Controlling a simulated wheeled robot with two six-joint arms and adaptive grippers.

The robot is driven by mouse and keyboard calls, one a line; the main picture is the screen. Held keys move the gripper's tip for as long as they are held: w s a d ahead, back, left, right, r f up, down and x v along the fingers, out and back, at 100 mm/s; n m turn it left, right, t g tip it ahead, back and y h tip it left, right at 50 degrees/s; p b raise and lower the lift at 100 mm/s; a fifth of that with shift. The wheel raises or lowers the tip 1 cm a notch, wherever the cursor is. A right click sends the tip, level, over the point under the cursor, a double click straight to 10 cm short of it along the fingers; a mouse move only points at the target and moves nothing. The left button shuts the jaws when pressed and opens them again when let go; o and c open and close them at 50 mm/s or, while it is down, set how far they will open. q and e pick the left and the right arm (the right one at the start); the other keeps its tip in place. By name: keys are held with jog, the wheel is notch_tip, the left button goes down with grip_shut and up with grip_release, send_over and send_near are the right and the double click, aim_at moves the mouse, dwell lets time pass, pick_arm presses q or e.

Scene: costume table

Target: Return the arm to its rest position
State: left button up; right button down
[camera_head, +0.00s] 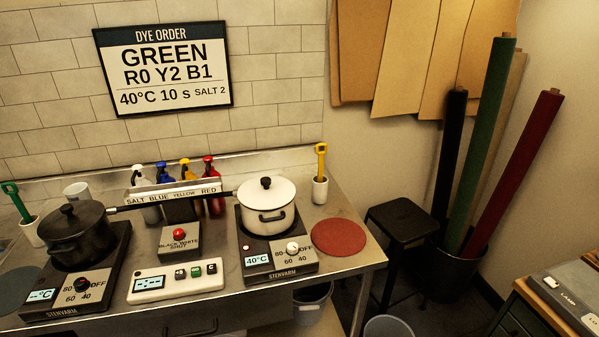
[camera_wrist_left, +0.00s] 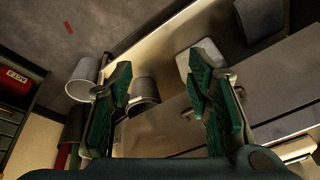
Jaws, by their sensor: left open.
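My left gripper (camera_wrist_left: 162,62) shows in the left wrist view with its two green-padded fingers spread wide apart. Nothing is held between them. Behind the fingers are a grey bucket (camera_wrist_left: 82,80) and a second grey bucket (camera_wrist_left: 144,88), apart from the gripper as far as I can tell. Neither arm nor gripper shows in the head view. My right gripper is in no view.
The steel table (camera_head: 345,262) carries a black pot (camera_head: 75,235) and a white pot (camera_head: 267,208) on hotplates, several dye bottles and a timer box (camera_head: 176,282). A black stool (camera_head: 402,220) and a bin of fabric rolls (camera_head: 447,270) stand right.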

pick_arm(q)
jog(key=s+d+r+n, duration=0.2)
jog(key=s+d, duration=0.1)
jog(key=s, duration=0.6)
notch_tip(320, 180, down, 18)
jog(key=a+g, duration=0.1)
jog(key=a, duration=0.1)
jog(key=s+a+f+g, duration=0.1)
jog(key=s+f, duration=1.3)
jog(key=s, duration=0.1)
jog(key=shift+s+f+n, duration=0.15)
jog(key=shift+f+n, duration=0.1)
jog(key=shift+n, duration=0.15)
